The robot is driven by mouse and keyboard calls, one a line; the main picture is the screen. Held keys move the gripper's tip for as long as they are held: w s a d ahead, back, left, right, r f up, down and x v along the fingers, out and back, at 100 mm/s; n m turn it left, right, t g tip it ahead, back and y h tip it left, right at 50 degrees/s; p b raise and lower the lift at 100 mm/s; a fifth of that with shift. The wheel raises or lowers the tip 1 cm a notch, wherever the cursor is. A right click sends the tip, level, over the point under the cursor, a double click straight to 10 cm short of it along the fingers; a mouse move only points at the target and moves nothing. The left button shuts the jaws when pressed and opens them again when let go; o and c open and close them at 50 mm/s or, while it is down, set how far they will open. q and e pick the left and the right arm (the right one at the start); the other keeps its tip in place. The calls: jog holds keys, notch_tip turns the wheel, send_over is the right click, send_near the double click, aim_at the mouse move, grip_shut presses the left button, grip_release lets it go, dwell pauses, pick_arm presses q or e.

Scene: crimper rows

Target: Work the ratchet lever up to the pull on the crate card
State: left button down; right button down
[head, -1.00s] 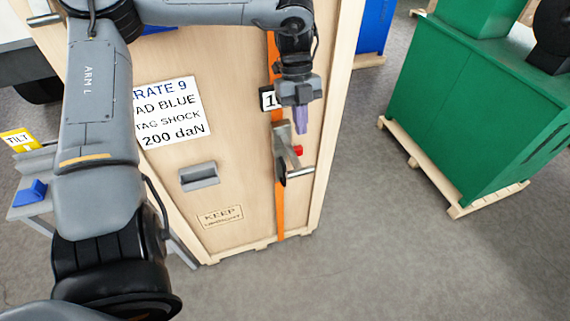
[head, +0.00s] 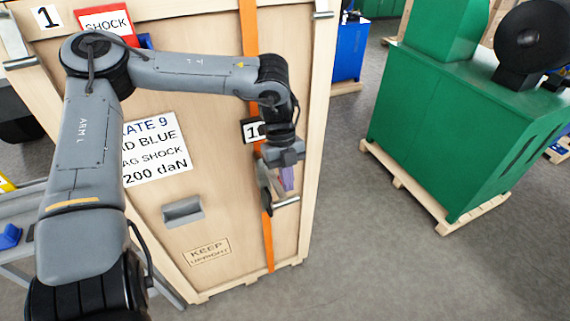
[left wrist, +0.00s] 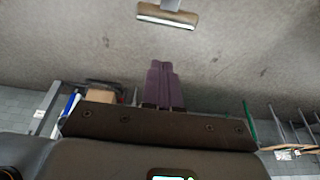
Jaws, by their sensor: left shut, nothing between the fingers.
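The crate (head: 225,215) has an orange strap (head: 268,240) down its front. A ratchet on the strap has a lever with a pale metallic grip bar (head: 286,201), standing out low from the crate. My left gripper (head: 287,182) points down just above this bar, its purple fingers shut and empty. They hide part of the ratchet; I cannot tell whether they touch it. In the left wrist view the shut fingers (left wrist: 164,85) show below the bar (left wrist: 168,15), apart in the picture. The crate card (head: 155,150) reads 200 daN. My right gripper is out of view.
A small card (head: 252,130) with a partly hidden number is beside the strap. A red SHOCK tag (head: 105,22) is high on the crate. A grey recessed handle (head: 183,211) is left of the ratchet. A green machine (head: 460,130) stands right, with open floor (head: 370,260) between.

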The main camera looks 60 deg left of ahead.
aim_at(285, 200)
pick_arm(q)
jog(key=f, duration=0.4)
jog(key=shift+a+f, duration=0.2)
jog(key=shift+f, duration=0.15)
jog(key=shift+a+f, duration=0.35)
jog(key=shift+f, duration=0.25)
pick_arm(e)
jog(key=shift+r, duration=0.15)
pick_arm(q)
jog(key=shift+p, duration=0.3)
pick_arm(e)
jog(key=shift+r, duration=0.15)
